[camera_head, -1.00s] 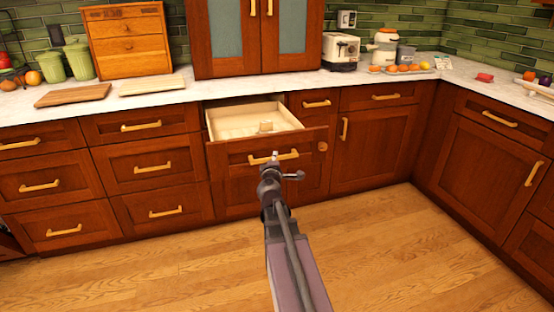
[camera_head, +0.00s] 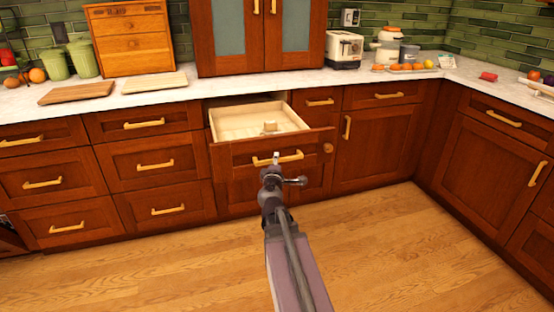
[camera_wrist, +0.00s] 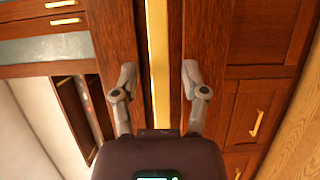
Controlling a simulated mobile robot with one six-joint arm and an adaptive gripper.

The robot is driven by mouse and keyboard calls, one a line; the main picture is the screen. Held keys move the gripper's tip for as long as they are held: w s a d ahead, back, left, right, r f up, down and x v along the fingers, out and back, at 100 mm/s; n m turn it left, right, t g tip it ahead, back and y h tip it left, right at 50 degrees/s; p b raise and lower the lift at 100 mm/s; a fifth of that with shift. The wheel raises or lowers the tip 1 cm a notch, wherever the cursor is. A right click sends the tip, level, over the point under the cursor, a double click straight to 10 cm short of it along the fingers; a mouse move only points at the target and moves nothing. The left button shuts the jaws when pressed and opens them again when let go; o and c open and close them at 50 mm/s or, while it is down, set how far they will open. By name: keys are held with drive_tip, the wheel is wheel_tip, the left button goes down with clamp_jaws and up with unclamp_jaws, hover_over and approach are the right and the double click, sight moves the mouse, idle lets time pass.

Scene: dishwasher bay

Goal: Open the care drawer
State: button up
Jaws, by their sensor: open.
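A wooden drawer (camera_head: 262,121) in the middle of the cabinet row is pulled part way out. Its pale tray shows, with a small light block inside; no label shows which drawer is the care drawer. Its brass handle (camera_head: 291,156) is on the brown front panel and runs vertically in the wrist view (camera_wrist: 158,70). My gripper (camera_wrist: 160,75) is open, its two fingers on either side of the handle with gaps to both.
Closed drawers (camera_head: 155,165) are on the left and a closed cabinet door (camera_head: 375,145) is on the right. The counter (camera_head: 215,86) above holds cutting boards (camera_head: 77,93), a wooden box (camera_head: 132,38) and a toaster (camera_head: 345,49). The wooden floor in front is clear.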

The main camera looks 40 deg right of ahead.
drive_tip(key=shift+v, duration=1.9)
drive_tip(key=s+a+f+m+g+y, duration=0.2)
drive_tip(key=a+f+m+g, duration=0.3)
drive_tip(key=a+f, duration=0.2)
drive_tip(key=s+a+f+m+g+y, duration=0.25)
drive_tip(key=a+f+m+g, duration=0.2)
drive_tip(key=a+f, duration=0.25)
drive_tip(key=s+a+f+g+y, duration=0.2)
drive_tip(key=s+a+y, duration=0.15)
drive_tip(key=a, duration=0.55)
drive_tip(key=s+a+f+g+y, duration=0.3)
drive_tip(key=a+y, duration=0.1)
drive_tip(key=a, duration=0.4)
wheel_tip(320, 180, up, 31)
drive_tip(key=p, duration=3.1)
drive_tip(key=shift+w+d+r+t, duration=0.15)
drive_tip(key=shift+w+t, duration=0.1)
drive_tip(key=shift+t, duration=0.1)
